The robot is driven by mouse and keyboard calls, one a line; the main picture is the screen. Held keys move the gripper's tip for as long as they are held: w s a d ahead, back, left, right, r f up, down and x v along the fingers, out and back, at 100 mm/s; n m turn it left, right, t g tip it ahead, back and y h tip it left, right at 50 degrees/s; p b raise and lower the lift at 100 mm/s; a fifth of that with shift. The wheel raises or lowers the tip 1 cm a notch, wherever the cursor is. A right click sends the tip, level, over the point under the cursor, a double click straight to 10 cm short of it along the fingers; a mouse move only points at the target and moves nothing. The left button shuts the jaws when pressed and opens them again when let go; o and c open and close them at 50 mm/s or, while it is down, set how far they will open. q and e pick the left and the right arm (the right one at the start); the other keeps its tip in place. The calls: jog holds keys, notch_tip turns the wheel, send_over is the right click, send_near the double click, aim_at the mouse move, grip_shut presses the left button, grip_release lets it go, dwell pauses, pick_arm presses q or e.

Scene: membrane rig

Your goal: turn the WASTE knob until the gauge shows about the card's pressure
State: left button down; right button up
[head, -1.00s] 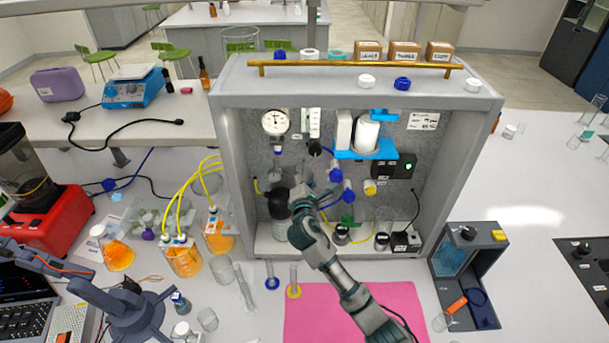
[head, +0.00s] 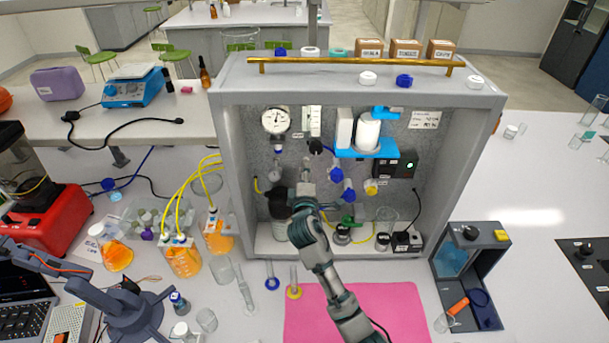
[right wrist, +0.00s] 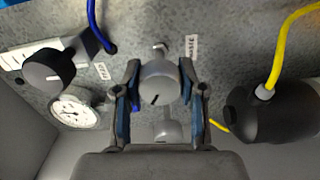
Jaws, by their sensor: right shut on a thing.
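The WASTE knob (right wrist: 158,82) is a grey round knob with a dark pointer line, beside its small label (right wrist: 191,47) on the grey panel. My right gripper (right wrist: 160,100) is shut on it, one finger on each side. In the head view my right gripper (head: 306,192) reaches into the rig and partly hides the knob. The white round gauge (head: 276,121) is at the panel's upper left; it also shows in the right wrist view (right wrist: 75,110). Its exact reading is too small to tell. The card (head: 423,118) is at the upper right, its print unreadable. My left gripper is not in view.
A black knob (right wrist: 48,70) and a black-capped bottle (right wrist: 270,110) flank the gripper. Blue valves (head: 348,190) are right of it. The rig frame (head: 232,170) surrounds the panel. A pink mat (head: 400,305) lies in front.

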jog(key=shift+f+m, duration=0.3)
jog(key=shift+m, duration=0.4)
jog(key=shift+f, duration=0.1)
jog(key=o, duration=1.2)
jog(key=shift+c, duration=0.2)
jog(key=shift+w, duration=0.1)
jog(key=shift+r, duration=0.2)
jog(key=s, duration=1.2)
jog(key=shift+f, duration=0.1)
dwell(1.0)
